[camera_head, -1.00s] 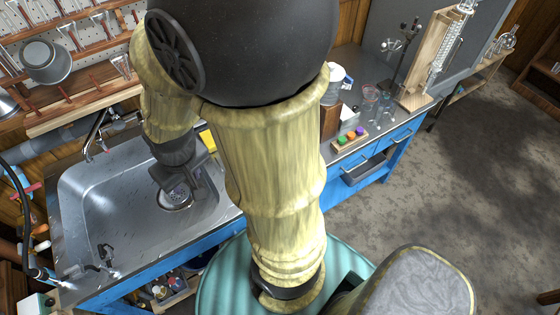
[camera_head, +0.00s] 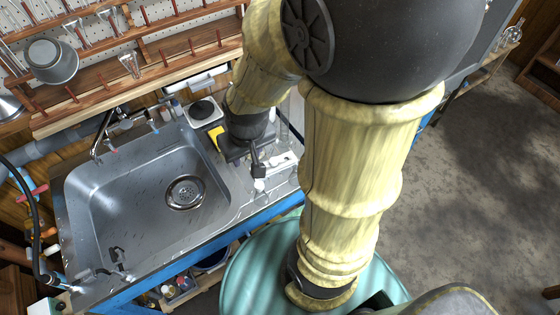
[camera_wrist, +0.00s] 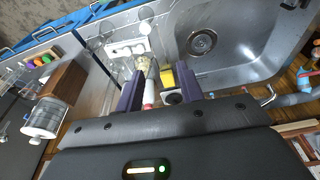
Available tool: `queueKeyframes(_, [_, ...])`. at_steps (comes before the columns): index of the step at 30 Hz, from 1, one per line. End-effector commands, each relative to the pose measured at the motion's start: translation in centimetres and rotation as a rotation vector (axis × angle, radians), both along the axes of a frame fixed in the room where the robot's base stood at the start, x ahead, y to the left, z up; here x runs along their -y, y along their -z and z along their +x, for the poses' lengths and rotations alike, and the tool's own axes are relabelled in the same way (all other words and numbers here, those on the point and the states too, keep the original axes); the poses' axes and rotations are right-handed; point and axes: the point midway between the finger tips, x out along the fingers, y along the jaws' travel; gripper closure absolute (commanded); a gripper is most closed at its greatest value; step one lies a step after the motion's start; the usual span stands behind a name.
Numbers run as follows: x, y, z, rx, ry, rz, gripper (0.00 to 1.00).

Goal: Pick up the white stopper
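A small white piece that looks like the white stopper (camera_wrist: 145,28) is on the steel bench top, beside a white rack (camera_wrist: 120,49), in the wrist view. It also seems to show in the head view (camera_head: 259,185), just below my gripper; it is too small to be sure. My gripper (camera_wrist: 161,69) is open, its two dark fingers wide apart with nothing clasped. The white piece lies beyond the fingertips, up and slightly left. A glass piece and a red-and-white item (camera_wrist: 148,95) show between the fingers, apparently below them.
The sink (camera_head: 150,200) lies left of my gripper in the head view. A yellow object (camera_wrist: 167,77) and a hotplate (camera_head: 203,112) are close by. A wooden block with coloured stoppers (camera_wrist: 43,60) and a ribbed white container (camera_wrist: 44,118) stand left in the wrist view.

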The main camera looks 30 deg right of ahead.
Motion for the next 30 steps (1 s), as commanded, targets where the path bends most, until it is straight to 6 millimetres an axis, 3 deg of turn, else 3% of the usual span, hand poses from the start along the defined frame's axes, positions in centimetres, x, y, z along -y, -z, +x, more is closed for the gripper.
queueKeyframes(9, [0.1, 0.0, 0.1, -0.002, -0.001, -0.001, 0.62])
queueKeyframes(14, [1.0, 0.6, 1.8, -0.025, -0.009, -0.013, 0.62])
queueKeyframes(20, [4.3, 2.9, 6.3, -0.099, -0.049, -0.037, 0.62])
queueKeyframes(24, [7.6, 5.5, 9.5, -0.157, -0.080, -0.038, 0.62])
queueKeyframes(30, [11.9, 9.2, 12.4, -0.216, -0.117, -0.022, 0.62])
